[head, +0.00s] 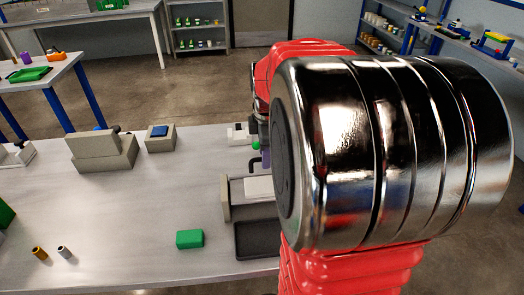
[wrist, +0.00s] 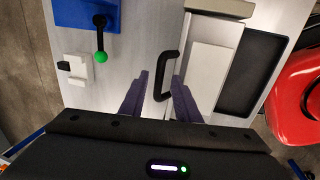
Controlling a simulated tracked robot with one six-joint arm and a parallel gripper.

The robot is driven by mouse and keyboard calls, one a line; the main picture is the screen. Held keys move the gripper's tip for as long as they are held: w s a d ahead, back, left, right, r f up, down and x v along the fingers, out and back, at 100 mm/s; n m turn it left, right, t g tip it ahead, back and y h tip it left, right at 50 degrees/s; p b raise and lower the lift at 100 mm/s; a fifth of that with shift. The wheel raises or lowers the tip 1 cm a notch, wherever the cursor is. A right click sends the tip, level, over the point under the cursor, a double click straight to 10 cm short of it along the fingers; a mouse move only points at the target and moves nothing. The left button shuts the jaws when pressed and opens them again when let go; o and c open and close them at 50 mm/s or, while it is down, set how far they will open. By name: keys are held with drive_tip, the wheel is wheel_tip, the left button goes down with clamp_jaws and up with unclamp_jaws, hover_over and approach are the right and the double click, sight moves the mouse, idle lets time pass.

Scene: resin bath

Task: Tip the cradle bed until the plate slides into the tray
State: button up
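The cradle bed (wrist: 222,32) is a pale metal bed with the white plate (wrist: 204,78) lying on it. A black bent handle (wrist: 163,92) sticks out from its side. The dark tray (wrist: 252,72) lies beside the bed. In the head view the cradle (head: 227,198), the plate (head: 258,187) and the tray (head: 255,240) are partly hidden by my arm. My gripper (wrist: 161,76) is open, its two purple fingers apart. The handle shows between them in the wrist view; I cannot tell whether they touch it.
A black lever with a green knob (wrist: 101,57) stands on a blue plate, near a white block (wrist: 75,68). A green block (head: 190,239) and two small cylinders (head: 39,253) sit on the bench. Grey blocks (head: 103,152) stand at its back left. The bench middle is clear.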

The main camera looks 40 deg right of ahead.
clamp_jaws()
idle(0.6)
